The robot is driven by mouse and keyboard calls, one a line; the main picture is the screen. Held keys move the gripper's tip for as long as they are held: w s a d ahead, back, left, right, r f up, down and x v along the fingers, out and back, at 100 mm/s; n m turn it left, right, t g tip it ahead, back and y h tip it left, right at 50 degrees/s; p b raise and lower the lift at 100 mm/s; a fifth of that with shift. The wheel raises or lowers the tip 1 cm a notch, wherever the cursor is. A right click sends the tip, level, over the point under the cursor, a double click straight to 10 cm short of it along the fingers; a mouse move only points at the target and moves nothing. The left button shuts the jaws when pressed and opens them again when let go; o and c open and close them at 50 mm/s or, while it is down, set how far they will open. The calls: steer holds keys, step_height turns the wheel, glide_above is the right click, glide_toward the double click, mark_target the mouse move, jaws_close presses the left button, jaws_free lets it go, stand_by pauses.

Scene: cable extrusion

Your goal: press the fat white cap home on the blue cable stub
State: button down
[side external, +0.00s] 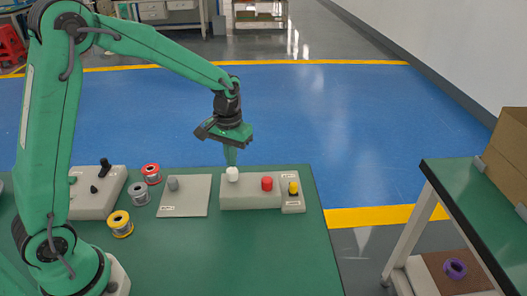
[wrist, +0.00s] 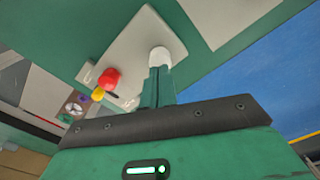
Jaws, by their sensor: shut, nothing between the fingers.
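The fat white cap (side external: 232,174) stands upright on the left part of a pale block (side external: 248,202). It also shows in the wrist view (wrist: 160,54), just past my fingertips. No blue cable stub shows; whatever is beneath the cap is hidden. My gripper (side external: 231,160) points down directly over the cap, its fingers shut together with nothing between them. The fingertips (wrist: 159,74) are at or very near the cap's top; I cannot tell whether they touch it.
A red cap (side external: 267,183) stands right of the white one, and a yellow-topped piece (side external: 293,188) beyond it. Several wire spools, including a yellow one (side external: 120,224), lie farther left.

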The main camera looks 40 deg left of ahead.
mark_target(232, 170)
steer(key=shift+f, duration=1.35)
stand_by(1.7)
stand_by(0.4)
steer(key=shift+r, duration=3.55)
steer(key=shift+s+r, duration=0.35)
steer(key=shift+r, duration=0.15)
steer(key=s+r+m+t, duration=0.1)
steer(key=s+r, duration=0.3)
steer(key=s, duration=0.6)
steer(key=s+r+m+t, duration=0.2)
steer(key=s+r+t, duration=0.2)
steer(key=s, duration=0.6)
steer(key=shift+s+d+r+t, duration=0.2)
steer(key=shift+r+t, duration=0.1)
steer(key=shift+r, duration=0.1)
